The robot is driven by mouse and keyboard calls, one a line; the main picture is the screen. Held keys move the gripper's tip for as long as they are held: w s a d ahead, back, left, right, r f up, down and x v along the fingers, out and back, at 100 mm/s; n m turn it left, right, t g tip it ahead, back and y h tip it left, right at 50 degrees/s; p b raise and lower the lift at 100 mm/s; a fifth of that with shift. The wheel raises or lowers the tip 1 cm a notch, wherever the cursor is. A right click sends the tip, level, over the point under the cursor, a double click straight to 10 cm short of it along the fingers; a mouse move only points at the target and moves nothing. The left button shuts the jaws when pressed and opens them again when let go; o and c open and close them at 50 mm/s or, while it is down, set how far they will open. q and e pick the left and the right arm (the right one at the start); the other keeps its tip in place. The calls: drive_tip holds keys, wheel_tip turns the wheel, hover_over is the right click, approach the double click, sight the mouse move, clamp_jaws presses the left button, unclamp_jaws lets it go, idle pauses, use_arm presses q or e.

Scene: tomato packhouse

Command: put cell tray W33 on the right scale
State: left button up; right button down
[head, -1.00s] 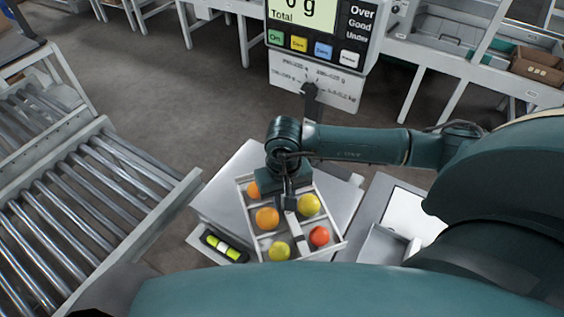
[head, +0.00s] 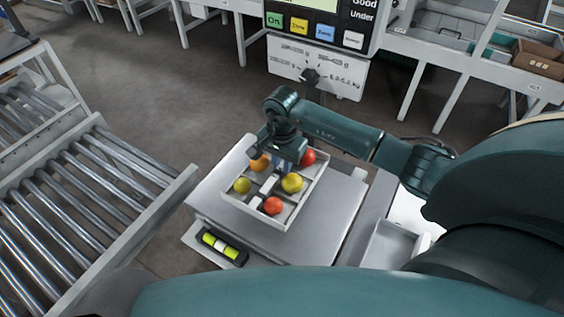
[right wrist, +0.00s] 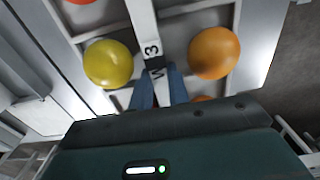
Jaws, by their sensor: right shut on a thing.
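The cell tray (head: 255,213) is a pale, shallow tray holding several red, orange and yellow tomatoes in its cells. It is over the left part of the scale's grey platform (head: 328,210); I cannot tell whether it touches it. My right gripper (head: 283,170) is shut on the tray's middle bar. My left gripper is out of view.
The scale's display unit (head: 320,30) stands behind the platform, its reading cut off. A yellow-green spirit level (head: 221,246) is at the front left. A roller conveyor (head: 90,220) runs at left. A white bin (head: 390,245) is at right. Benches stand behind.

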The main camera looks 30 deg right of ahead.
sight(282, 178)
wheel_tip(282, 178, down, 2)
drive_tip(key=shift+f+b, duration=0.1)
drive_tip(key=shift+b, duration=0.45)
wheel_tip(282, 178, down, 2)
drive_tip(key=shift+f+b, duration=0.15)
drive_tip(key=shift+b, duration=0.8)
drive_tip(key=shift+f+b, duration=0.5)
drive_tip(key=shift+f, duration=0.05)
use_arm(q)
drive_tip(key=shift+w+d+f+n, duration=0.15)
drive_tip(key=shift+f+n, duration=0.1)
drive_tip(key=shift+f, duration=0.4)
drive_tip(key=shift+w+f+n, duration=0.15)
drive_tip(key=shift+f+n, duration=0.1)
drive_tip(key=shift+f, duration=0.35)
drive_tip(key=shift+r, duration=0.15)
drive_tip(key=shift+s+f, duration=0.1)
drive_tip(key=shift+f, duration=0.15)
use_arm(e)
drive_tip(key=shift+f, duration=0.15)
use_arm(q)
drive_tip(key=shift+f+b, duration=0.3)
use_arm(e)
drive_tip(key=shift+f, duration=0.15)
drive_tip(key=c, duration=1.3)
unclamp_jaws()
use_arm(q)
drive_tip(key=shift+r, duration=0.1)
use_arm(e)
drive_tip(key=shift+o, duration=0.2)
